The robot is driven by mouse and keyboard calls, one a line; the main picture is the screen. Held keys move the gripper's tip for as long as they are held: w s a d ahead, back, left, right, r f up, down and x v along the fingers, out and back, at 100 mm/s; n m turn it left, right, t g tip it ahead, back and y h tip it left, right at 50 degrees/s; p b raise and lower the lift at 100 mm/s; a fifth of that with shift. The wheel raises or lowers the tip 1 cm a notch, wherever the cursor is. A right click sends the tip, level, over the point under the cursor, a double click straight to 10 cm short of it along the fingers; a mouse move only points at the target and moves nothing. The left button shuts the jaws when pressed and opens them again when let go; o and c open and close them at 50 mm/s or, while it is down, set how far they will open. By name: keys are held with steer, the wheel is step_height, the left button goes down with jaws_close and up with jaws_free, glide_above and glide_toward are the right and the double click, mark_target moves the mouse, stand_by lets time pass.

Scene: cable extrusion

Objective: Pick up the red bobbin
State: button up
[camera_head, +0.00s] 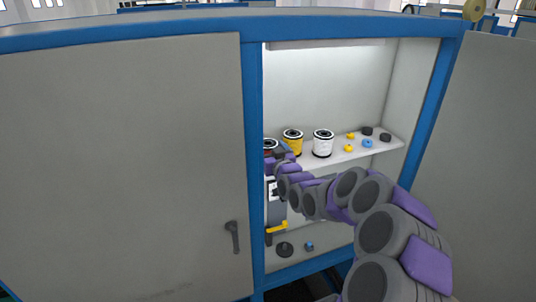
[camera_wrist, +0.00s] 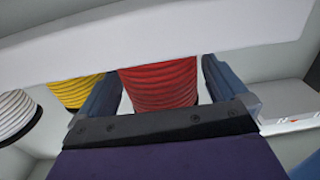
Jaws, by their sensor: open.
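The red bobbin (camera_head: 269,144) stands at the left end of the cabinet shelf, partly hidden by the blue door post and my gripper. In the wrist view, which looks upside down, the red bobbin (camera_wrist: 160,86) lies between the two fingers of my gripper (camera_wrist: 163,78). The fingers are open, with one on each side of it. A narrow gap shows on the left, and the right finger is close to its side; contact is unclear. In the head view my gripper (camera_head: 282,151) is at the shelf front, small and partly hidden.
A yellow bobbin (camera_head: 293,141) and a white bobbin (camera_head: 323,143) stand to the right on the shelf (camera_head: 378,148). Small yellow, blue and black parts lie farther right. The blue post (camera_head: 253,150) is close on the left. The white shelf edge (camera_wrist: 150,45) crosses the wrist view.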

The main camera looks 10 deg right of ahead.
steer(key=shift+a, duration=0.1)
steer(key=c, duration=1.1)
steer(key=shift+r, duration=0.1)
